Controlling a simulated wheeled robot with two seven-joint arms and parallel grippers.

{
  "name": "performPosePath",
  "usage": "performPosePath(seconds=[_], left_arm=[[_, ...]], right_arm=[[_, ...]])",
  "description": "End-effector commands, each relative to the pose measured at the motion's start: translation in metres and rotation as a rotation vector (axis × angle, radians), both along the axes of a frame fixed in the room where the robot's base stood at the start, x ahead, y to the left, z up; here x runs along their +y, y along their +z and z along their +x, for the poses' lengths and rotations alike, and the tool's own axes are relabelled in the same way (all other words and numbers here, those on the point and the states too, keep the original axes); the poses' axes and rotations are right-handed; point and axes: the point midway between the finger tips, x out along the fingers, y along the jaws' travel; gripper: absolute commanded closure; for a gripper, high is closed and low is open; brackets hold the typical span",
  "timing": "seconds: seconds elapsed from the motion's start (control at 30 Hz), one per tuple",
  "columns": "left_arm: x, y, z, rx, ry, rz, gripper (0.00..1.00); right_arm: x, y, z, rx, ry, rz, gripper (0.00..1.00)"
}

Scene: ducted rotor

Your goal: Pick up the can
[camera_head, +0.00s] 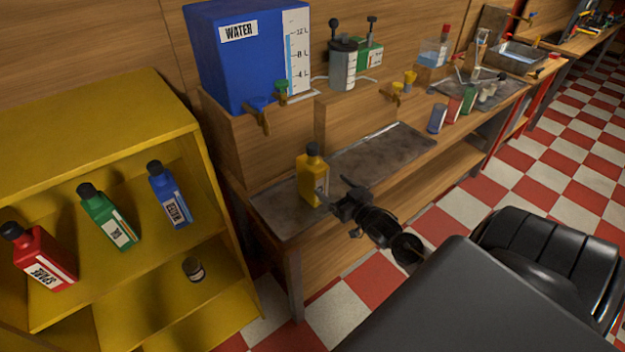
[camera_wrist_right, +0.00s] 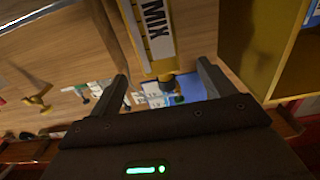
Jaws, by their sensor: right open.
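The yellow can (camera_head: 313,178) with a black cap stands upright on the dark mat at the near end of the wooden bench. In the right wrist view the same can (camera_wrist_right: 155,35) shows its white MIX label and appears upside down. My right gripper (camera_head: 337,196) is just to the right of the can in the head view. Its two fingers are apart, and in the wrist view (camera_wrist_right: 164,88) the can lies ahead, in line with the gap between them. Whether a finger touches it I cannot tell. My left gripper is not in view.
A yellow shelf (camera_head: 95,124) at left holds red (camera_head: 37,257), green (camera_head: 107,216) and blue (camera_head: 169,194) bottles and a small dark jar (camera_head: 193,269). A blue water tank (camera_head: 235,60) stands behind the can. The dark mat (camera_head: 385,150) is clear right of the can.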

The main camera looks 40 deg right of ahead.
Motion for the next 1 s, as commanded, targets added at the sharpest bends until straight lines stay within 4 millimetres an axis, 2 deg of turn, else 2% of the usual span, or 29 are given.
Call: performPosePath(seconds=[0.13, 0.4, 0.73, 0.9, 1.0], left_arm=[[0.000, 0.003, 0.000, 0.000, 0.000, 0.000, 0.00], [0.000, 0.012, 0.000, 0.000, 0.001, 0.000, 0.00], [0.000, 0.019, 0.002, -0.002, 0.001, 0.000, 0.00], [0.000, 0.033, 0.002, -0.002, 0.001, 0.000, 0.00], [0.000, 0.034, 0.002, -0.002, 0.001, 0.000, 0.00]], right_arm=[[0.000, 0.002, 0.009, -0.001, 0.000, 0.001, 0.18], [-0.002, 0.001, 0.049, 0.001, -0.002, 0.000, 0.18], [-0.002, 0.003, 0.064, 0.001, -0.001, 0.000, 0.18], [-0.004, 0.006, 0.088, 0.001, -0.001, 0.000, 0.18], [-0.005, 0.003, 0.100, 0.002, -0.001, -0.001, 0.18]])
